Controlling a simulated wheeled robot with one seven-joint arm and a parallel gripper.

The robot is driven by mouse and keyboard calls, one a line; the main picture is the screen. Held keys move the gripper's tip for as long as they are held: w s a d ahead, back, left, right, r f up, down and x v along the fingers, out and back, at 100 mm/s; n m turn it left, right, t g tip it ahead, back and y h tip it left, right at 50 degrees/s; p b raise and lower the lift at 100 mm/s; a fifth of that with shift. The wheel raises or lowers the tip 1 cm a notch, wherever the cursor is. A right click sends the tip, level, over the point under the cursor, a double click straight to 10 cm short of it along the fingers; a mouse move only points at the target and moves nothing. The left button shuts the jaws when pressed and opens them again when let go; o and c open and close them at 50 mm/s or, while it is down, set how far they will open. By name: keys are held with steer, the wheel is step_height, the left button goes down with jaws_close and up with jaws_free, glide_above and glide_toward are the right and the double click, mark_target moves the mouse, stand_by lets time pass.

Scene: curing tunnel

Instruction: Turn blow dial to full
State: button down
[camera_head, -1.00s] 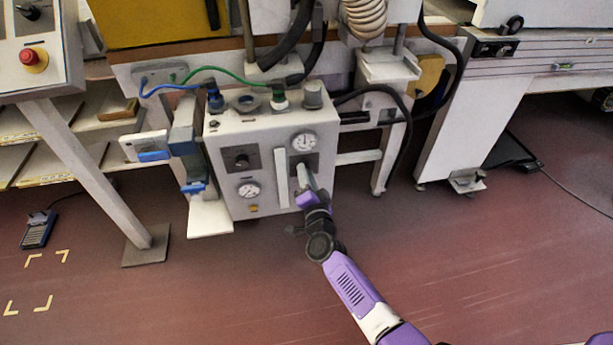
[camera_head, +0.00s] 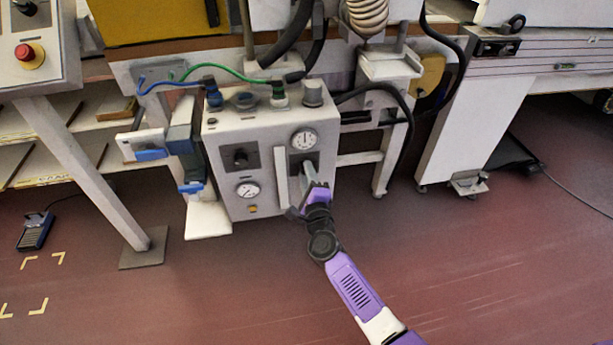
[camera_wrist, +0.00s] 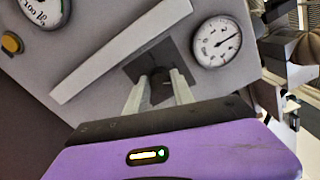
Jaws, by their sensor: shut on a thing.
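The grey control box (camera_head: 220,185) stands below the machine, with two dark dials on its front. My gripper (camera_head: 308,172) is at the right dial, below the right pressure gauge (camera_head: 303,140). In the wrist view my gripper (camera_wrist: 158,88) is shut on this dark dial (camera_wrist: 158,76), one finger on each side. The dial sits on a dark square plate (camera_wrist: 138,66) and is mostly hidden. Its pointer and any label cannot be read. The other dial (camera_head: 240,158) is on the left, above the left gauge (camera_head: 248,190).
A pale upright bar handle (camera_head: 281,175) stands out from the box just left of my gripper; it also shows in the wrist view (camera_wrist: 120,52). A yellow button (camera_head: 252,208) is below the left gauge. Hoses run above the box. The floor in front is open.

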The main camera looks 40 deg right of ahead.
steer(key=shift+s+f+m+b, duration=0.1)
steer(key=shift+m+b, duration=1.25)
steer(key=shift+m, duration=3.75)
steer(key=c, duration=1.1)
jaws_free()
steer(key=v, duration=0.7)
steer(key=shift+s+a+p, duration=0.2)
steer(key=shift+s+p, duration=0.1)
steer(key=shift+p, duration=0.05)
